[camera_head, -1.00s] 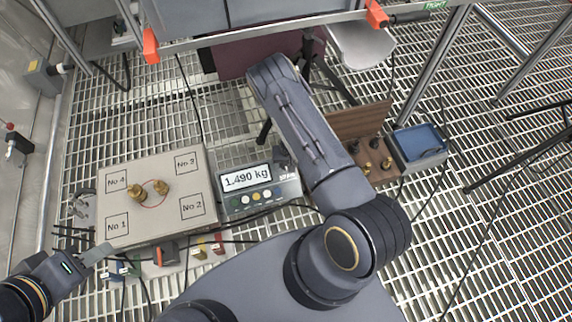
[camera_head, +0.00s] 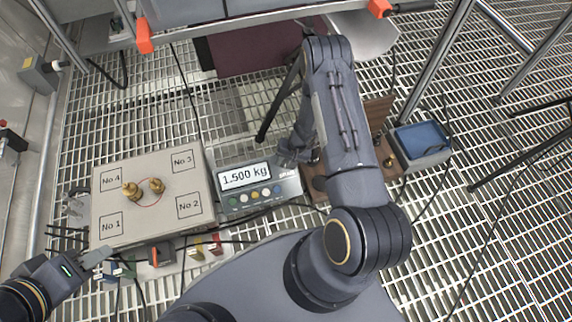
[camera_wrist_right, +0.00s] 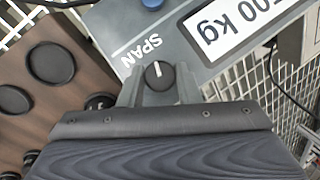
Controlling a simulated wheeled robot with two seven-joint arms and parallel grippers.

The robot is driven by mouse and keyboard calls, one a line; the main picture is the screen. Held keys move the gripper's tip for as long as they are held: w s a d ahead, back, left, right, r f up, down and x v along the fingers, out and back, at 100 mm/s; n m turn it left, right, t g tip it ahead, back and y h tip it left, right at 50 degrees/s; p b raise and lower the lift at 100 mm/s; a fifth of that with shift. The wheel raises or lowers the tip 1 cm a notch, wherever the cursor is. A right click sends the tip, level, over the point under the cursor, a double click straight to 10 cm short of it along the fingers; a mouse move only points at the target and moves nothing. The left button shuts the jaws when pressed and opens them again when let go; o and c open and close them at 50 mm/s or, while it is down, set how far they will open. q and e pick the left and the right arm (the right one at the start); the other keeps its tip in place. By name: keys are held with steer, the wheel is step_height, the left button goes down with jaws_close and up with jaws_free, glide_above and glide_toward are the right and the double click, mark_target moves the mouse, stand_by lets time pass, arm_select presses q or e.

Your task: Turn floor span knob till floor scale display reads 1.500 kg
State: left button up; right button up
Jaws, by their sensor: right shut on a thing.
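The floor scale's indicator box (camera_head: 262,192) lies on the grating, and its display (camera_head: 245,176) reads 1.500 kg. In the right wrist view, the black span knob (camera_wrist_right: 159,74) with a white pointer line sits beside the word SPAN (camera_wrist_right: 140,46). My right gripper (camera_wrist_right: 160,90) is shut on this knob, one finger on each side. In the head view, my right gripper (camera_head: 292,156) is at the box's right end and hides the knob. My left gripper (camera_head: 92,258) is near the platform's front left corner, away from the box; its jaw gap is not clear.
The scale platform (camera_head: 190,225), marked No 1 to No 4, carries two brass weights (camera_head: 143,188). A wooden weight case (camera_head: 380,112), partly behind my right arm, and a blue tray (camera_head: 422,140) are at right. Cables run along the front.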

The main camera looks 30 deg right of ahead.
arm_select(q)
steer(key=shift+f, duration=0.3)
arm_select(e)
steer(key=shift+m, duration=0.3)
steer(key=o, duration=1)
steer(key=shift+c, duration=0.2)
arm_select(q)
step_height(320, 180, up, 3)
steer(key=p, duration=0.3)
arm_select(e)
steer(key=v, duration=0.7)
steer(key=shift+s+d+r, duration=0.15)
steer(key=shift+d+r, duration=0.05)
steer(key=shift+r, duration=0.1)
